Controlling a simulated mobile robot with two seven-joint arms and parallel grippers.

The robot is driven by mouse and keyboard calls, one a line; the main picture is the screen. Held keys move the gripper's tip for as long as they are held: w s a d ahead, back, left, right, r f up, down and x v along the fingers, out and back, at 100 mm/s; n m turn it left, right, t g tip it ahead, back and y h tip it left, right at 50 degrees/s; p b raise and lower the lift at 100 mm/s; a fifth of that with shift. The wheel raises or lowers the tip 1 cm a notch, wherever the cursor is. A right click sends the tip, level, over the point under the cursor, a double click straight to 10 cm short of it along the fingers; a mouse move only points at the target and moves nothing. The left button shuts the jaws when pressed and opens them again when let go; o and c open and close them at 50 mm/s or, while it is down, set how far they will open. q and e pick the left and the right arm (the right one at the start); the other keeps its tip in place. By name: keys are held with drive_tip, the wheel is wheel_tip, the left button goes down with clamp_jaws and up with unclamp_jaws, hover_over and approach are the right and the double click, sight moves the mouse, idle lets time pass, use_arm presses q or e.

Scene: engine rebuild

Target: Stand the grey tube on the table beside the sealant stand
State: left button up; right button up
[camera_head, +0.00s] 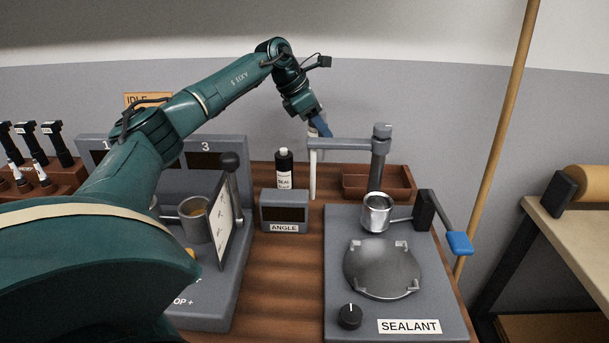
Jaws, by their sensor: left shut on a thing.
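The pale grey tube (312,175) is slim and upright at the back of the table, left of the sealant stand's post. My left gripper (320,126) is at its upper end, shut on it, with blue fingers partly hidden. The stand's horizontal arm (345,144) crosses in front of the tube's upper part. The tube's lower end is at or just above the wooden table (283,245); I cannot tell whether it touches. The grey sealant stand (338,300) has a post, a metal cup and a round metal plate. My right gripper is not in view.
A black bottle (284,168) and an ANGLE display box (284,212) stand left of the tube. A brown tray (400,188) lies behind the stand. A grey machine (225,290) with a black-knobbed lever fills the left.

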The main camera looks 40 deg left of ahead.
sight(321, 156)
use_arm(q)
wheel_tip(321, 156, down, 8)
drive_tip(key=shift+f, duration=0.25)
drive_tip(key=shift+d, duration=0.1)
drive_tip(key=o, duration=1.1)
drive_tip(key=shift+f, duration=0.1)
drive_tip(key=v, duration=1.2)
drive_tip(key=shift+b, duration=0.3)
